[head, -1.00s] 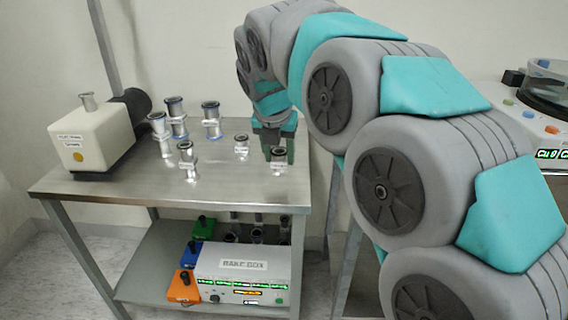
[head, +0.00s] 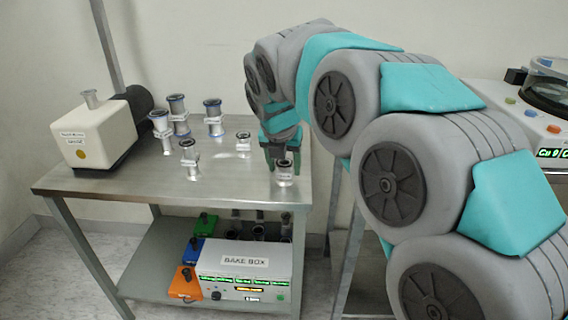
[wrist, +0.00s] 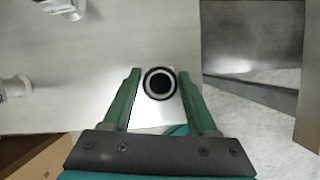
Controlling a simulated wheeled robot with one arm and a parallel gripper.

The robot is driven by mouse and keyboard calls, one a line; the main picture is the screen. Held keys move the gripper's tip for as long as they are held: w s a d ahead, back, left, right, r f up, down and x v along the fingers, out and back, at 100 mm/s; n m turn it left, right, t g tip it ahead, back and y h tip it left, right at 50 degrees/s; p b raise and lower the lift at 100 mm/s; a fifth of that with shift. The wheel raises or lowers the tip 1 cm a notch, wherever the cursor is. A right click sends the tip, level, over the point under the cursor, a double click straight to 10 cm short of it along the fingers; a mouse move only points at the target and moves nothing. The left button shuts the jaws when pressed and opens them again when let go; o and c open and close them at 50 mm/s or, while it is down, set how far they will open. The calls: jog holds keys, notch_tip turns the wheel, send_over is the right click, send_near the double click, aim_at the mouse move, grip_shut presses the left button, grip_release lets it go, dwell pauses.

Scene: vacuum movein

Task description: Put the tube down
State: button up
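A short metal tube (head: 285,172) with a dark ring at its top is upright at the front right of the steel table (head: 225,192). In the wrist view its dark round end (wrist: 160,84) shows between the two green fingers. My gripper (wrist: 160,80) is open, with a visible gap between each finger and the tube. In the head view my gripper (head: 282,157) is low over the table, just behind and around the tube. The tube's base looks to be on the table, but contact is hard to judge.
Several other metal tubes stand on the table, including a short one (head: 243,142) to the left. A white pump unit (head: 95,135) is at the back left. A bake box (head: 245,268) sits on the lower shelf. The table's front right corner is close to the tube.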

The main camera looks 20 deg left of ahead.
jog(key=shift+o, duration=1.3)
jog(key=shift+r, duration=0.1)
jog(key=v, duration=1.2)
jog(key=s+d+f+m+g+h, duration=0.1)
jog(key=s+d+f+m, duration=0.3)
jog(key=d+m, duration=0.3)
jog(key=s+d+f+m+g, duration=0.1)
jog(key=s+d+f+m, duration=0.25)
jog(key=d+m, duration=0.4)
jog(key=s+d+f+m+g+h, duration=0.1)
jog(key=s+d+f+m, duration=0.3)
jog(key=d, duration=0.5)
jog(key=s+d+f+m+g, duration=0.1)
jog(key=s+d+f+m, duration=0.2)
jog(key=s+m, duration=0.3)
jog(key=s+d+f+m+g+y, duration=0.1)
jog(key=s+d+f+m, duration=0.2)
jog(key=s+f+m, duration=0.2)
jog(key=s+d+f+m+g, duration=0.1)
jog(key=s+d+f+m, duration=0.2)
jog(key=s+m, duration=0.4)
jog(key=shift+f, duration=0.45)
